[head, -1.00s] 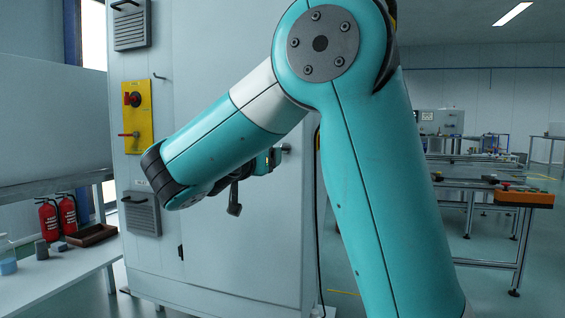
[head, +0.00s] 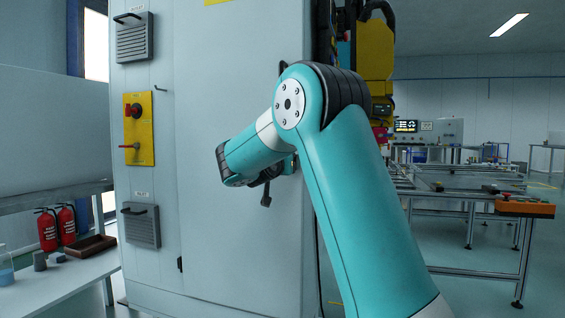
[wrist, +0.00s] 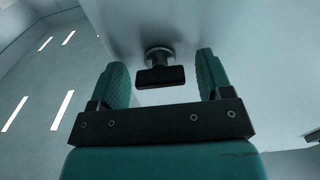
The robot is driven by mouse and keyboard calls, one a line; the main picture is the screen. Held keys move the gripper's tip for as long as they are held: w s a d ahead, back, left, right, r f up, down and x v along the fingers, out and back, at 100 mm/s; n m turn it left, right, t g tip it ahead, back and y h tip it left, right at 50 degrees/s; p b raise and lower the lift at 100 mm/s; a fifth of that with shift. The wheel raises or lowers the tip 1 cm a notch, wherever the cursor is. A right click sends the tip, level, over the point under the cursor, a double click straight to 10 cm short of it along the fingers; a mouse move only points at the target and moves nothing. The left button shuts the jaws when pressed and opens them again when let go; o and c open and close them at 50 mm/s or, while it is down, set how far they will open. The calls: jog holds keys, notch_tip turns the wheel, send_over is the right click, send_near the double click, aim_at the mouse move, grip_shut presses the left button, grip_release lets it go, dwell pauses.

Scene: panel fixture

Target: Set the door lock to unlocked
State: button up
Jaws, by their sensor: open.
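The door lock (wrist: 160,74) shows in the wrist view as a black bar-shaped handle on a round silver base, fixed to the pale cabinet door. The bar lies roughly level in that picture. My gripper (wrist: 163,66) is open, with one teal finger on each side of the bar and a visible space on both sides. I cannot tell how deep the bar sits between the fingers. In the head view my gripper (head: 267,188) is partly seen beside the cabinet door (head: 225,235), and my arm hides the lock there.
The cabinet carries a yellow panel (head: 138,128) with a red knob and a lever, and two vents with handles (head: 134,37) (head: 141,225). Red fire extinguishers (head: 56,228) and a brown tray (head: 90,246) are at the left. Workbenches stand at the right.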

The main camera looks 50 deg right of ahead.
jog(key=shift+c, duration=0.2)
jog(key=c, duration=0.9)
jog(key=n+p, duration=0.3)
jog(key=n, duration=0.1)
jog(key=shift+r, duration=0.2)
jog(key=n+p, duration=0.5)
jog(key=shift+n, duration=0.3)
jog(key=n+p, duration=0.7)
jog(key=n, duration=0.1)
jog(key=shift+f+p, duration=0.25)
jog(key=shift+p, duration=0.1)
jog(key=shift+f, duration=0.1)
